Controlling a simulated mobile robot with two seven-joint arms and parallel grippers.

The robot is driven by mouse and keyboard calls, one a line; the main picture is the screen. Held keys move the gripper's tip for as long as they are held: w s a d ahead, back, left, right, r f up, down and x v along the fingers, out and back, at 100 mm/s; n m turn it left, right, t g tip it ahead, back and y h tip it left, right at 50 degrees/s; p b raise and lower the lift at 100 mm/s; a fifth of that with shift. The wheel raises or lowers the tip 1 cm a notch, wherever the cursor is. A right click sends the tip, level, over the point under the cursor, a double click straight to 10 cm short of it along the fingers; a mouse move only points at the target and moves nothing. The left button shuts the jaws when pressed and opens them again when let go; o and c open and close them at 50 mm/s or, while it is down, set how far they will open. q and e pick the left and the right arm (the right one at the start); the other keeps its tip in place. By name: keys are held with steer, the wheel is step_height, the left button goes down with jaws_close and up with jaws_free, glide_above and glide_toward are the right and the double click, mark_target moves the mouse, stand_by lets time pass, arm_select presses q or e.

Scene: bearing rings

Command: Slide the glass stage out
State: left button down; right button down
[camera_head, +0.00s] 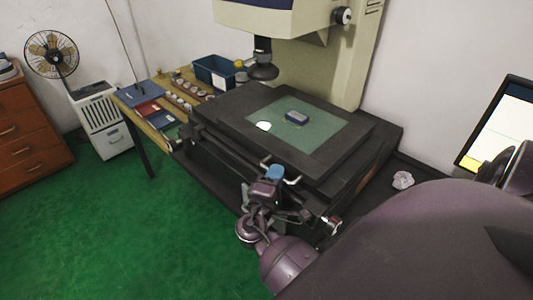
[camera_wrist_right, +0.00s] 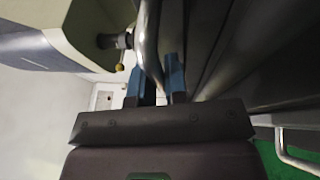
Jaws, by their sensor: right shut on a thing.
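The glass stage (camera_head: 328,131) is a greenish pane set in a wide dark frame (camera_head: 225,112) under the measuring machine's lens. My right gripper (camera_head: 274,174), with blue fingertips, is at the front edge of the stage. In the right wrist view its blue fingers (camera_wrist_right: 158,84) are shut on a curved metal handle (camera_wrist_right: 149,40). A second metal handle (camera_wrist_right: 292,152) shows at the lower right there. My left gripper is not in view.
The machine's lens (camera_head: 263,68) hangs above the back of the stage. A wooden bench (camera_head: 160,116) with a blue bin (camera_head: 215,72) and small parts stands at left. A monitor (camera_head: 497,125) and a crumpled ball (camera_head: 403,180) are at right. Green floor in front is clear.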

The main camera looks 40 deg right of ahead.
steer(key=s, duration=0.7)
steer(key=shift+s+d, duration=0.3)
steer(key=shift+s, duration=0.05)
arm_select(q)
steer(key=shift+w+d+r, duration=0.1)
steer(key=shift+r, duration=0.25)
arm_select(e)
steer(key=shift+s, duration=0.6)
steer(key=c, duration=1.4)
jaws_free()
steer(key=shift+s, duration=0.1)
steer(key=shift+c, duration=0.2)
steer(key=shift+o, duration=1.4)
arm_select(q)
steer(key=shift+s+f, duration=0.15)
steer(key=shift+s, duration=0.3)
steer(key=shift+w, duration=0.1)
